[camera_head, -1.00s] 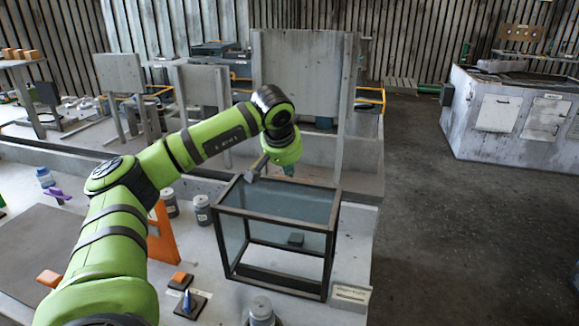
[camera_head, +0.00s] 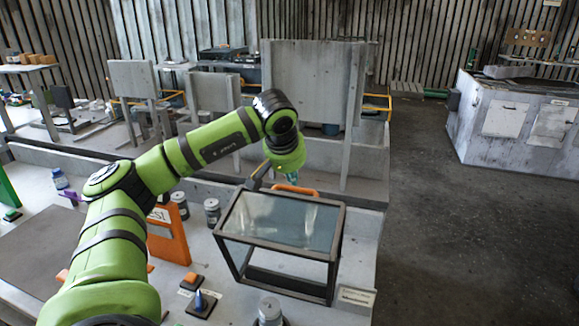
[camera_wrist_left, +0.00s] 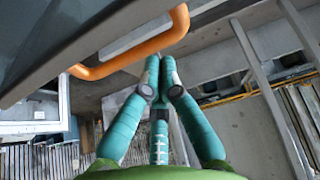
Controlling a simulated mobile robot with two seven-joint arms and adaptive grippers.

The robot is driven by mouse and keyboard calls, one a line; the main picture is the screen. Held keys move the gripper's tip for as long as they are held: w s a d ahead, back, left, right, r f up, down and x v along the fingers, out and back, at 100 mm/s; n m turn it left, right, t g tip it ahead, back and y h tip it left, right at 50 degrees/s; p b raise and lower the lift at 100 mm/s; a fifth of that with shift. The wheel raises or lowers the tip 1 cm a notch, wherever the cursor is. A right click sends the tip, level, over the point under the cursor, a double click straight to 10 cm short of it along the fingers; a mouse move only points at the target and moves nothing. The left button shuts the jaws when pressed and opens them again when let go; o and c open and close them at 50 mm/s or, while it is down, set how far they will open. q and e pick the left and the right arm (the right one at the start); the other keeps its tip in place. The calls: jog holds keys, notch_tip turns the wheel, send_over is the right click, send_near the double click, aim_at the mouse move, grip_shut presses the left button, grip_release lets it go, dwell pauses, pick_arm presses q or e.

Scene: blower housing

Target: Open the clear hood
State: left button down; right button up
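The clear hood (camera_head: 275,222) is a dark-framed box with clear panels on the bench, in the middle of the head view. Its top panel shows pale reflections. An orange handle (camera_head: 296,190) is on its far side, and also fills the upper left of the wrist view (camera_wrist_left: 112,68). My left gripper (camera_head: 291,177) reaches over the hood's far edge, beside the handle, pointing down. In the left wrist view its teal fingers (camera_wrist_left: 160,65) converge with tips close together at the handle's edge; no firm hold shows. My right gripper is out of view.
Grey jars (camera_head: 212,211) and an orange sign plate (camera_head: 168,235) stand left of the hood. A small block with a blue cone (camera_head: 200,302) and another jar (camera_head: 269,311) are in front. A grey upright panel (camera_head: 308,85) stands behind. Open floor lies right.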

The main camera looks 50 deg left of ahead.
pick_arm(q)
jog(key=v, duration=1.1)
jog(key=shift+s+r, duration=0.2)
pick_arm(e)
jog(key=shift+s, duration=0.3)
pick_arm(q)
jog(key=shift+d+f, duration=0.1)
